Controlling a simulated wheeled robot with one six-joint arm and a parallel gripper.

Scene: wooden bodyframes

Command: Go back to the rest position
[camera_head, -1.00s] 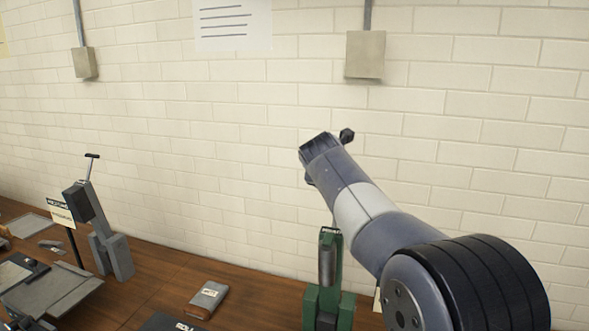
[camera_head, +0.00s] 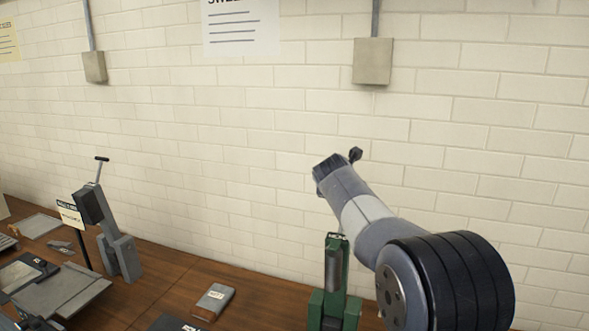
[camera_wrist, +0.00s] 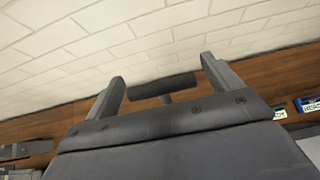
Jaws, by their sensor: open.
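My arm rises from the lower right of the head view, its end in front of the wall and above a green upright device (camera_head: 333,285) on the bench. My gripper (camera_wrist: 163,85) shows in the wrist view with its two grey fingers spread apart. A dark T-shaped bar (camera_wrist: 150,88) appears between the fingers. Whether the fingers touch it cannot be told. In the head view a small dark knob (camera_head: 355,154) sits beside the arm's end. The fingertips are hard to make out there.
The wooden bench (camera_head: 165,290) runs along a white brick wall. A grey device with a T-handle (camera_head: 120,250) stands at left beside a sign (camera_head: 70,215). A small grey book-like box (camera_head: 214,302) lies between the devices. Wall boxes (camera_head: 372,62) hang above.

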